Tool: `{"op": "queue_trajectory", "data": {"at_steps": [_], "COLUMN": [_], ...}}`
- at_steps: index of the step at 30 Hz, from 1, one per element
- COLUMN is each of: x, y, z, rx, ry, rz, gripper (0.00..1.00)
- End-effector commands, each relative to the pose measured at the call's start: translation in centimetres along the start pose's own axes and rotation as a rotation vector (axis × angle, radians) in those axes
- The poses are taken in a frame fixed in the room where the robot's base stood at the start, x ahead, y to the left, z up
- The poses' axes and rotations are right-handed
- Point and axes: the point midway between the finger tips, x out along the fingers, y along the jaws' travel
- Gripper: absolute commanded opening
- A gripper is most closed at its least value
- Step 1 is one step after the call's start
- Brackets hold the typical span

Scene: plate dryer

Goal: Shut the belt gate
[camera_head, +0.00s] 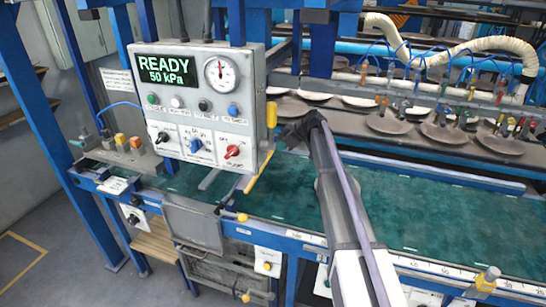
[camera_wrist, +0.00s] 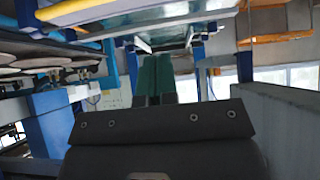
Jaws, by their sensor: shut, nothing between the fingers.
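The green belt (camera_head: 400,215) runs across the middle of the head view. A thin yellow bar (camera_head: 259,171) slants over its left part, just right of the control box; it may belong to the belt gate, but I cannot tell for sure. An upright yellow handle (camera_head: 271,114) is at the box's right side. My gripper (camera_head: 284,138) is dark and shut, close to the right of this handle and above the belt; I cannot tell whether it touches anything. In the wrist view my gripper (camera_wrist: 157,57) shows its two greenish fingers together, with nothing between them.
The control box (camera_head: 200,100) reads "READY 50 kPa" and carries a gauge and several knobs. Racks of round plates (camera_head: 390,122) stand behind the belt. A grey panel (camera_head: 193,226) hangs at the front edge. A blue post (camera_head: 55,130) stands at left. The belt's right part looks clear.

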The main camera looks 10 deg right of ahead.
Motion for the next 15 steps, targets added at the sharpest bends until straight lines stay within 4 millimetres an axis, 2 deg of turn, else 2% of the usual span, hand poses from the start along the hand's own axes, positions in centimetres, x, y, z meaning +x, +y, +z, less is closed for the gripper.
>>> {"op": "queue_trajectory", "data": {"at_steps": [5, 15], "x": [3.1, 10.6], "y": [0.0, 0.1], "z": [0.5, 0.9], "rx": [0.000, 0.000], "ry": [0.000, 0.000], "rz": [-0.001, 0.000], "gripper": [0.00, 0.00]}}
